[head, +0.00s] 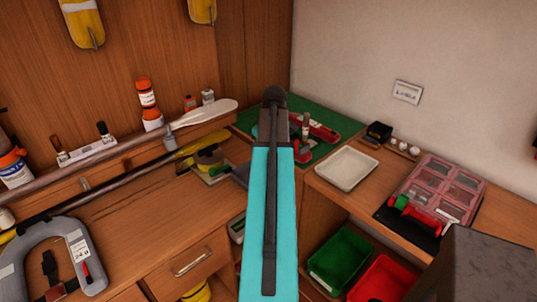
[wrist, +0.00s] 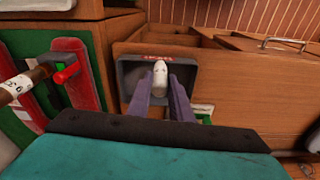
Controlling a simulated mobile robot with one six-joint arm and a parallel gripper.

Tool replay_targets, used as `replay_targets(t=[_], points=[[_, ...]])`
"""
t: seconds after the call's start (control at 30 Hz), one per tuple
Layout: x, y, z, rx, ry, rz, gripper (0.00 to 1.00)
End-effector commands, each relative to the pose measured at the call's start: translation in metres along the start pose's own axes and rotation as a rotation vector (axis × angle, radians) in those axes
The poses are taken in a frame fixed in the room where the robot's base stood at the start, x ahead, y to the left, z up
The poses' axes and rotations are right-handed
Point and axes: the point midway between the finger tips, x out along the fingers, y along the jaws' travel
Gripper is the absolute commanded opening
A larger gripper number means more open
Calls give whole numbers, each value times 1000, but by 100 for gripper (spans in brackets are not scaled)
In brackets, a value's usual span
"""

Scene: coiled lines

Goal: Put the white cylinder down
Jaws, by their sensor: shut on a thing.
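In the wrist view, the white cylinder (wrist: 160,75) stands between the two grey-purple fingers of my gripper (wrist: 160,84). The fingers are shut on it, and its rounded top end shows. Behind it in the picture is a dark grey tray (wrist: 128,72) with a red label at its far edge. The cylinder overlaps the tray in the picture; I cannot tell whether it touches the tray floor. In the head view my teal arm hides the gripper and the cylinder.
A green mat (head: 335,150) carries red tools and a brown-handled item. A white tray (head: 346,168) and a clear-lidded organizer (head: 440,188) lie on the right bench. Green (head: 340,258) and red (head: 383,280) bins sit below. Long poles (head: 100,160) cross the left bench.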

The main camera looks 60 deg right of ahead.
Motion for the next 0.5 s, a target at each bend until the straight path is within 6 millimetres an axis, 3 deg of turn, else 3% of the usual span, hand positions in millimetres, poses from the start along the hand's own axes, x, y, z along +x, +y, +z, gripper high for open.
replay_targets(t=[0.3, 0.5], points=[[5, 22, -28, -2, 0, -1, 0], [8, 27, -33, -2, 0, 0, 0]])
